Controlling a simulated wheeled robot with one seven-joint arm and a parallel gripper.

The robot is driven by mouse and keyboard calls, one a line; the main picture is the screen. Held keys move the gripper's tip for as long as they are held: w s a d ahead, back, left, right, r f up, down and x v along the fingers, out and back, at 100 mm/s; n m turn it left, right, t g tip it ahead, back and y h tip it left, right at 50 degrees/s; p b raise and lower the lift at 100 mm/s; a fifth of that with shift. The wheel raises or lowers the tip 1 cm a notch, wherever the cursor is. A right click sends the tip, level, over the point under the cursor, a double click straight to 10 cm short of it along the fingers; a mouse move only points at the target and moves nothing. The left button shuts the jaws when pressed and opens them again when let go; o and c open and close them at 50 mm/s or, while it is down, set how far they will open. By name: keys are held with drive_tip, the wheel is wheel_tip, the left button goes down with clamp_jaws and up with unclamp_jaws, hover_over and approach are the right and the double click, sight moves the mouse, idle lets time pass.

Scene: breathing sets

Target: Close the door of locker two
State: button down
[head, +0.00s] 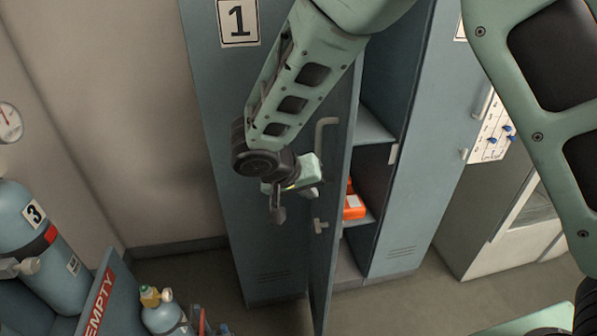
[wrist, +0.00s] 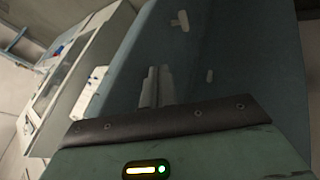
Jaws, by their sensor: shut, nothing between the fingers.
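A blue-grey locker door (head: 338,215) stands open in the head view, swung out toward me and seen nearly edge-on. Its grey bar handle (head: 322,135) and a small latch (head: 320,225) are on the face turned left. The open compartment (head: 372,120) to its right shows shelves and an orange case (head: 354,204). No number is readable on the open door. My gripper (head: 278,212) is shut and empty, left of the door on its handle side, apparently apart from it. In the wrist view a broad blue-grey panel (wrist: 235,60) fills the middle.
Locker one (head: 225,130) is closed behind my arm. Another closed locker door (head: 430,150) with a handle stands right of the opening. A white cabinet (head: 515,225) is farther right. Gas cylinders (head: 45,250) and an "EMPTY" bin panel (head: 100,300) stand lower left.

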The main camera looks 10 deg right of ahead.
sight(336, 198)
drive_tip(key=d+p, duration=0.2)
drive_tip(key=d, duration=0.2)
drive_tip(key=shift+s+d+f, duration=0.15)
